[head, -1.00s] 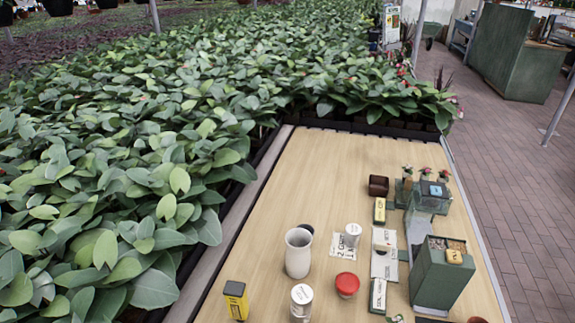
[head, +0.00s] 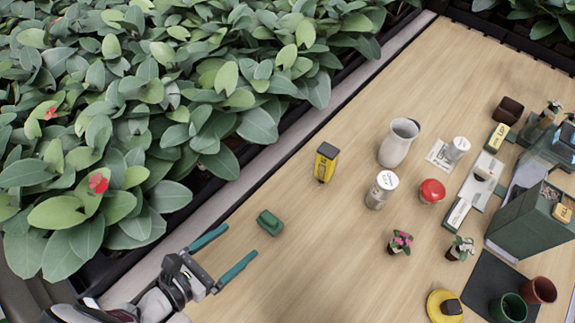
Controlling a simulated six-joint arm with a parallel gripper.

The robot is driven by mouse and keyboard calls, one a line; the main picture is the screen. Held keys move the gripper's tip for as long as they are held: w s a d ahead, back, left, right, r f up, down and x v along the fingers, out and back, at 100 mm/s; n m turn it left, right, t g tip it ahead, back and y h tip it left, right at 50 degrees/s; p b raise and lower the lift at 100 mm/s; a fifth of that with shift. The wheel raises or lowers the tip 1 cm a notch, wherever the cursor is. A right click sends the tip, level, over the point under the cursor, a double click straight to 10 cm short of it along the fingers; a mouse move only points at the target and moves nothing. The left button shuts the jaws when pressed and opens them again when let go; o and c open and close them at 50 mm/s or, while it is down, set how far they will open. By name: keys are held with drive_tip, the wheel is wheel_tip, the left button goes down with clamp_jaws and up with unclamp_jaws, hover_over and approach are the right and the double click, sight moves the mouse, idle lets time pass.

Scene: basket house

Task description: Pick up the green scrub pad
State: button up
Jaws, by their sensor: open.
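A small green block-like item (head: 270,222), which looks like the green scrub pad, lies on the wooden table (head: 330,250) in the head view, left of the middle. My gripper (head: 232,250) is at the lower left, its two teal fingers spread apart with nothing between them. The fingers point up and right, toward the green pad. The pad is just beyond the fingertips and apart from them, as far as this view shows. The gripper's height above the table is hard to tell.
A yellow and black box (head: 325,165) stands beyond the pad. A white vase (head: 398,143), a white-lidded jar (head: 381,190), a red-lidded jar (head: 430,192) and a small pink-flowered pot (head: 399,243) stand to the right. Leafy plants (head: 130,120) border the table's left edge.

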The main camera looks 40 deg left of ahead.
sight(272, 216)
drive_tip(key=x, duration=1.4)
drive_tip(key=shift+w+f, duration=0.15)
drive_tip(key=shift+w, duration=0.2)
drive_tip(key=c, duration=1.4)
